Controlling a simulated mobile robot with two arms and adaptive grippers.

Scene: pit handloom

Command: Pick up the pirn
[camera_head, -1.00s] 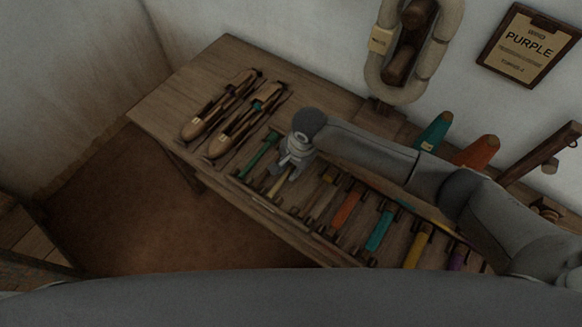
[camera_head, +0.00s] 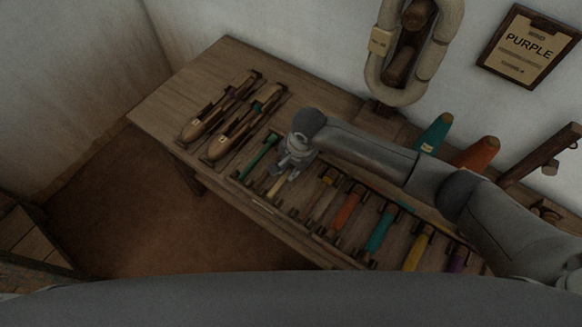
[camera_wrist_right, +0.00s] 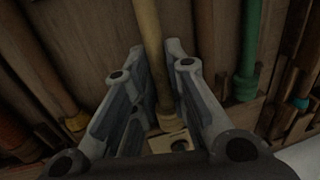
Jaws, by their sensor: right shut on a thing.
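Several pirns lie side by side in a row on the wooden table (camera_head: 190,78). My right gripper (camera_head: 287,170) is over a cream-yellow pirn (camera_head: 275,186), near the row's left end. In the right wrist view the two fingers of my right gripper (camera_wrist_right: 163,95) stand on either side of this pirn (camera_wrist_right: 148,28) and are closed on it. The pirn appears to be still at its place in the row; whether it is clear of the table cannot be told. A green pirn (camera_head: 258,158) lies beside it. A purple pirn (camera_head: 457,260) lies at the row's right end. My left gripper is not in view.
Two wooden shuttles (camera_head: 222,104) lie at the table's left. Orange (camera_head: 346,212), teal (camera_head: 380,232) and yellow (camera_head: 418,250) pirns lie to the right. Teal (camera_head: 434,134) and orange (camera_head: 477,155) cones stand behind my arm.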

